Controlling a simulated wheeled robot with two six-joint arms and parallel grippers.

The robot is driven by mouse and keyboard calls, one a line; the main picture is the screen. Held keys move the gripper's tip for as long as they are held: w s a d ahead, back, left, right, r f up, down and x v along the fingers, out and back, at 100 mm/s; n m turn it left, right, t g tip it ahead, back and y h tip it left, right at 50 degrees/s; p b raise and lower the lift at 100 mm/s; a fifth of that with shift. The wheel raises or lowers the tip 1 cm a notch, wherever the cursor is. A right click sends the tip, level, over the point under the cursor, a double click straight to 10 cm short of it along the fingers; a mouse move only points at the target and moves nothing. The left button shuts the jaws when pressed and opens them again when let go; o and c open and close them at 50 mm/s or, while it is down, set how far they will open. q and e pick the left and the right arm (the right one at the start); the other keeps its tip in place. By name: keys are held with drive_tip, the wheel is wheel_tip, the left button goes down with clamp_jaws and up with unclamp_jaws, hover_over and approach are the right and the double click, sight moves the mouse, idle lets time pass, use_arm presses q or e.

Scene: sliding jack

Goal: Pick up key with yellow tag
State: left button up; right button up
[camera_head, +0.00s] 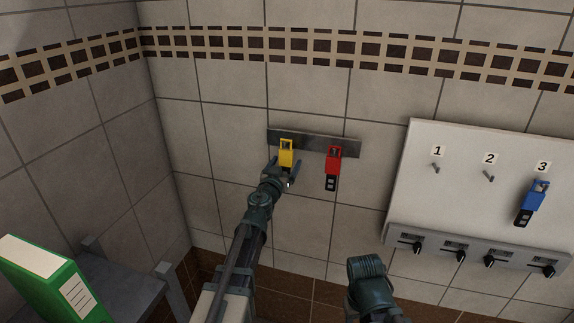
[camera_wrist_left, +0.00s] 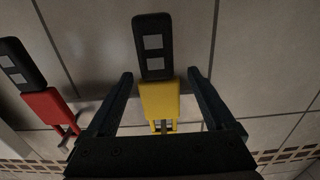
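The key with the yellow tag (camera_head: 287,151) hangs on a dark metal strip (camera_head: 313,144) on the tiled wall. My left gripper (camera_head: 285,171) is just below the tag in the head view, with its fingers apart. In the left wrist view, the yellow tag (camera_wrist_left: 160,100) lies between the two open fingers (camera_wrist_left: 160,95), with a gap on each side. The key's black part (camera_wrist_left: 153,45) points away past the fingertips. The key's lower part is hidden behind my gripper in the head view. My right gripper is not visible; only part of that arm shows.
A key with a red tag (camera_head: 333,160) hangs close to the right on the same strip. A white panel (camera_head: 430,205) with numbered hooks holds a blue-tagged key (camera_head: 535,195) on hook 3. A green binder (camera_head: 45,285) stands at lower left.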

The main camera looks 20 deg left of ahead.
use_arm(q)
drive_tip(key=c, duration=1.3)
drive_tip(key=shift+d+r, duration=0.1)
